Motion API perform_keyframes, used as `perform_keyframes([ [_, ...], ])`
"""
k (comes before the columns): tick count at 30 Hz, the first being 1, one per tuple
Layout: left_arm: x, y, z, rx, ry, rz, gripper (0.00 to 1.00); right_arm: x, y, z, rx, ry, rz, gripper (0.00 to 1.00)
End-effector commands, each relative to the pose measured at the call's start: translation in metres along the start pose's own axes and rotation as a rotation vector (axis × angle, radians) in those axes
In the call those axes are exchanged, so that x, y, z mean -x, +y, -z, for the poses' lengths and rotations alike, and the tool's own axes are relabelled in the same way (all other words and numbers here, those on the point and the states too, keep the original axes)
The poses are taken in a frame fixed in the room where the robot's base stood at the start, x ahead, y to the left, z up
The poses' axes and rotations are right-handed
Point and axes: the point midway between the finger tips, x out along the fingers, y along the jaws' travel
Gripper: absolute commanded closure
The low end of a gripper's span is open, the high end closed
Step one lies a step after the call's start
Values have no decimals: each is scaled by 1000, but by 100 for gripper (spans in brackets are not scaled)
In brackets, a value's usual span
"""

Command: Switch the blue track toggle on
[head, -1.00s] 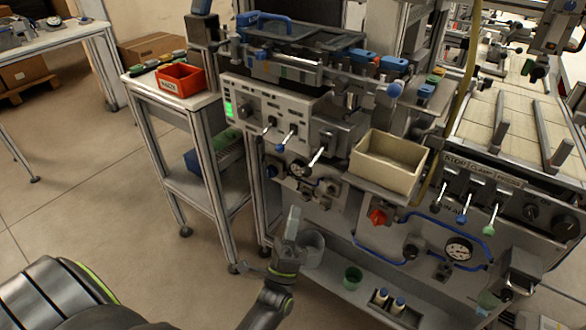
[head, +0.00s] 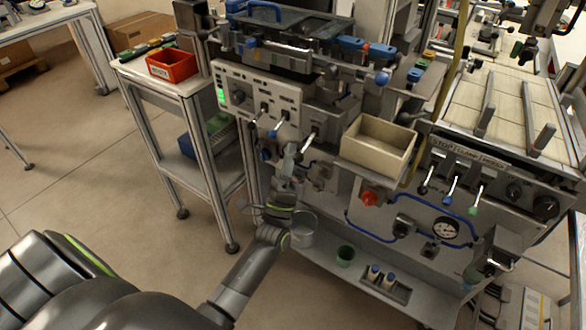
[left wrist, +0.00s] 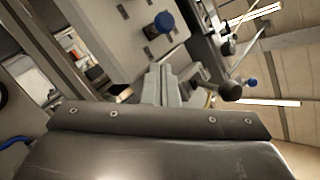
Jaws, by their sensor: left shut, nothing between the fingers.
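A blue-tipped toggle (head: 273,133) sticks out from the left light-grey panel in the head view, between a dark-tipped lever (head: 262,112) and a white lever (head: 309,141). A second blue-tipped lever (head: 449,197) is on the right panel; I cannot read which is labelled track. My left gripper (head: 290,149) is shut and empty, pointing up just below and right of the left panel's blue tip, seemingly apart from it. In the left wrist view the closed fingers (left wrist: 163,80) point up towards a blue round tip (left wrist: 163,22); which control that is I cannot tell. My right gripper is out of view.
A beige bin (head: 377,147) stands right of the levers. A red bin (head: 171,65) sits on the side table. A red knob (head: 368,199) and gauge (head: 446,229) are on the front panel.

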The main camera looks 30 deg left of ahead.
Motion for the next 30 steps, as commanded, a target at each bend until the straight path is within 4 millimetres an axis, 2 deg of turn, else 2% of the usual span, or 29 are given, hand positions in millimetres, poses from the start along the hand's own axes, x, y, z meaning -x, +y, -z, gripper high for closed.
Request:
perform_keyframes([
  [3, -4, -1, -14, 0, 1, 1, 100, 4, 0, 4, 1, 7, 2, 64],
  [7, -5, 0, -21, 2, 0, 0, 100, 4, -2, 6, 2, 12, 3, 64],
  [20, -5, -1, -23, 2, 1, -2, 100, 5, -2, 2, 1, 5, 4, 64],
  [30, -7, -5, -25, -7, 26, -36, 100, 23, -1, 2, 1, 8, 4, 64],
])
